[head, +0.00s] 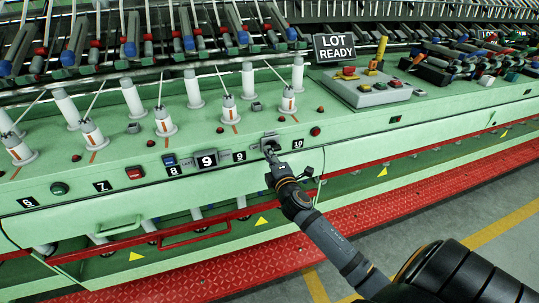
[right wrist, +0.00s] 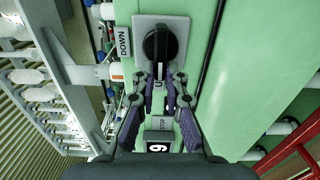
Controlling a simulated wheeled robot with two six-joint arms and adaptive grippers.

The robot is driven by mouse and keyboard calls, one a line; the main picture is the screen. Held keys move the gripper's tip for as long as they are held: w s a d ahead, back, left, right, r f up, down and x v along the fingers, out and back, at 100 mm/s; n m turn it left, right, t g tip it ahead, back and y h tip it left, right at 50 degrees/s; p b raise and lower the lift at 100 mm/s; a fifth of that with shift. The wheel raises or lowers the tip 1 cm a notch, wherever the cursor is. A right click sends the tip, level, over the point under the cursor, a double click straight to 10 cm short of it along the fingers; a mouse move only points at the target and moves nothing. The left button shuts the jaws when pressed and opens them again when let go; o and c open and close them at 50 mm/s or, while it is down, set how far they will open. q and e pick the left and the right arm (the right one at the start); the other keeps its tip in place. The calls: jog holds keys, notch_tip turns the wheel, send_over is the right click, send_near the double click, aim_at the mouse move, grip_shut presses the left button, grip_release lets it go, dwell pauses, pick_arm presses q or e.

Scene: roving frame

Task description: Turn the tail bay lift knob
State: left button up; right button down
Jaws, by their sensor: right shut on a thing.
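The lift knob (right wrist: 156,44) is a black rotary knob with a pale pointer line on a grey plate (right wrist: 177,22). In the right wrist view, a DOWN label (right wrist: 124,42) is beside the plate and a label starting with U is partly hidden by the fingers. My right gripper (right wrist: 166,78) has its purple-padded fingers at the near end of the knob and is shut on it. In the head view my right gripper (head: 270,155) reaches the green front panel between the 9 and 10 labels and covers most of the knob. My left gripper is not in view.
A STOP label and a 9 plate (right wrist: 159,143) lie below the fingers. The machine's green panel (head: 330,153) carries red buttons, numbered labels and white spindles. A LOT READY sign (head: 334,47) stands behind a control box (head: 365,87). A red tread (head: 230,275) runs along the floor.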

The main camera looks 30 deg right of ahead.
jog(key=c, duration=1.4)
grip_release()
jog(key=v, duration=1.2)
